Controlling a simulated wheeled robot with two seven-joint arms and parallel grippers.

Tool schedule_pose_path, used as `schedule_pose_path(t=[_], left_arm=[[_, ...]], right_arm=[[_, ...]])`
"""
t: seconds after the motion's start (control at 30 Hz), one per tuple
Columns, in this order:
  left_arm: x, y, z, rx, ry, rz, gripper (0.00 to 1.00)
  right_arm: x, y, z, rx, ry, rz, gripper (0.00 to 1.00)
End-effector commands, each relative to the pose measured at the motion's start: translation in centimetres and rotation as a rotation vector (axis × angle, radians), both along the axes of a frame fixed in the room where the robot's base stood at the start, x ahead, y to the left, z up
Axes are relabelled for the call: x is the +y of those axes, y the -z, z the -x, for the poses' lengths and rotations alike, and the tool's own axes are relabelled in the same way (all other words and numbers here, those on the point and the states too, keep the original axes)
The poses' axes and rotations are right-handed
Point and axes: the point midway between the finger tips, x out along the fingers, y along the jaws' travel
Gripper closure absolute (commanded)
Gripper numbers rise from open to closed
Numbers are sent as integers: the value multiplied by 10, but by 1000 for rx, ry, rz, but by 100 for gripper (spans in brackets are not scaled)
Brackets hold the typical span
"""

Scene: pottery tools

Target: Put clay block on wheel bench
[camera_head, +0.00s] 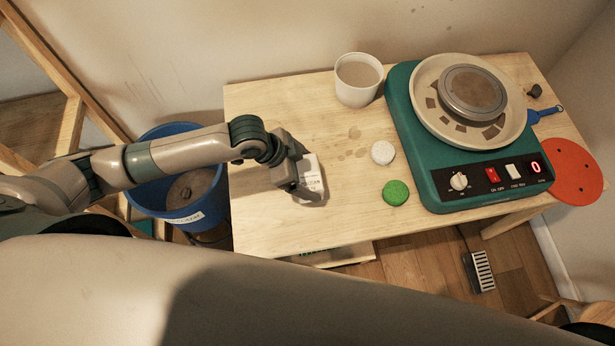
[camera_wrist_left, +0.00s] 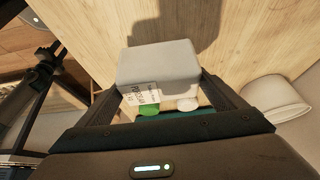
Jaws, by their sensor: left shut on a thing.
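The clay block (camera_head: 313,177) is a pale grey-white block with a printed label, over the left part of the wooden wheel bench (camera_head: 262,218). My left gripper (camera_head: 302,184) is shut on it. In the left wrist view the block (camera_wrist_left: 160,62) sits between the two dark fingers of the left gripper (camera_wrist_left: 162,88), its label facing the camera. It casts a shadow on the wood beside it. Whether its underside touches the bench or is slightly above it, I cannot tell.
A green pottery wheel (camera_head: 430,165) fills the bench's right side. A white cup (camera_head: 358,80) stands at the back. A white round piece (camera_head: 383,152) and a green sponge-like piece (camera_head: 396,193) lie mid-bench. A blue bucket (camera_head: 190,217) stands left of the bench. A red disc (camera_head: 563,172) is at right.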

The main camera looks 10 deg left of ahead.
Motion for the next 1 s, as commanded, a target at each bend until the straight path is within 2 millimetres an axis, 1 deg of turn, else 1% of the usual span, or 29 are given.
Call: schedule_pose_path(t=[0.1, 0.33, 0.8, 0.83, 0.87, 1.0], left_arm=[[-1, 9, 0, 0, 0, 2, 68], [-1, 29, -1, -3, 0, 3, 68], [-1, 35, -1, -3, 0, 3, 68], [0, 37, 0, 0, 0, 0, 3], [0, 36, 0, 0, 1, 0, 0], [0, 36, 0, 0, 1, 0, 0]], right_arm=[[0, -7, 0, 0, 0, 0, 69], [0, -12, 0, 0, 0, 0, 69], [-1, -11, 0, 1, -1, 1, 69], [-1, -11, 0, 1, -1, 1, 69], [-1, -11, 0, 1, -1, 1, 69], [-1, -11, 0, 1, -1, 1, 69]])
